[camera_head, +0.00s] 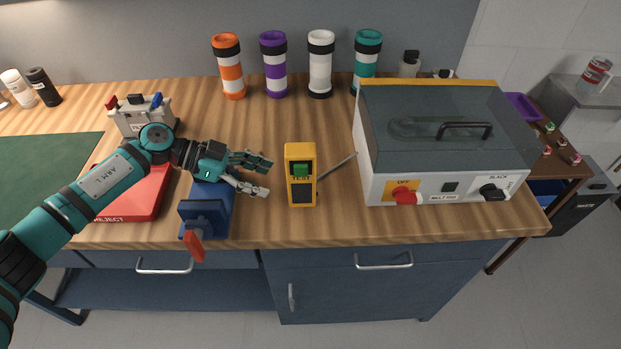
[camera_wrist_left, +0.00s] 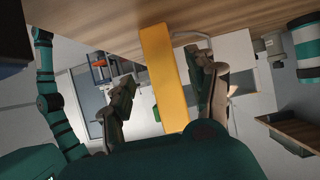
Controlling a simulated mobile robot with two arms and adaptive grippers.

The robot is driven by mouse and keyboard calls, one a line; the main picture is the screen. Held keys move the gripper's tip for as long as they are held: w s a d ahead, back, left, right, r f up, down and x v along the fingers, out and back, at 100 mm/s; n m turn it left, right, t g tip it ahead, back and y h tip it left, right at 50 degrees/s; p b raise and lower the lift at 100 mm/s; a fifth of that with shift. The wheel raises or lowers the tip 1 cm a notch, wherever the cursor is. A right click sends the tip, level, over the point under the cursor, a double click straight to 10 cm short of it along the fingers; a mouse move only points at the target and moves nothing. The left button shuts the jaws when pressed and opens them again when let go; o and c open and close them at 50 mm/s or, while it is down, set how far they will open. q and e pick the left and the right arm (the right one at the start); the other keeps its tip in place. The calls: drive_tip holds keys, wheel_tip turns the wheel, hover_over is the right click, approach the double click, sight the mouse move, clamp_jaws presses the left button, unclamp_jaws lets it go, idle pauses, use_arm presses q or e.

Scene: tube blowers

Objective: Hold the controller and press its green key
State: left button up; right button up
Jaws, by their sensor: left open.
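The controller (camera_head: 301,196) is a yellow handheld box with a dark lower face, standing on the wooden bench. Its green key (camera_head: 301,169) faces the front, with a label below it. My left gripper (camera_head: 267,177) is open just left of the controller, its fingers pointing right towards it. In the left wrist view the controller's plain yellow side (camera_wrist_left: 165,75) shows between the two spread fingers, apparently ahead of them. I see no contact. My right gripper is not in view.
A grey-lidded machine (camera_head: 440,140) stands right of the controller, with a thin grey rod (camera_head: 337,166) between them. A blue vise-like block (camera_head: 205,210) sits below my left gripper. A red reject box (camera_head: 150,195) is further left. Several striped tubes (camera_head: 274,65) stand behind.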

sight(297, 189)
use_arm(q)
drive_tip(key=b+x, duration=0.3)
drive_tip(key=x, duration=0.2)
drive_tip(key=shift+d+f, duration=0.25)
drive_tip(key=shift+f, duration=0.1)
drive_tip(key=shift+d+f+p, duration=0.2)
drive_tip(key=shift+d+p, duration=0.4)
drive_tip(key=shift+d, duration=0.3)
drive_tip(key=shift+x, duration=0.85)
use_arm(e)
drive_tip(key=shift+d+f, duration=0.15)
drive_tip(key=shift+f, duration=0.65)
use_arm(q)
drive_tip(key=shift+f, duration=0.1)
drive_tip(key=shift+c, duration=0.3)
drive_tip(key=c, duration=1.1)
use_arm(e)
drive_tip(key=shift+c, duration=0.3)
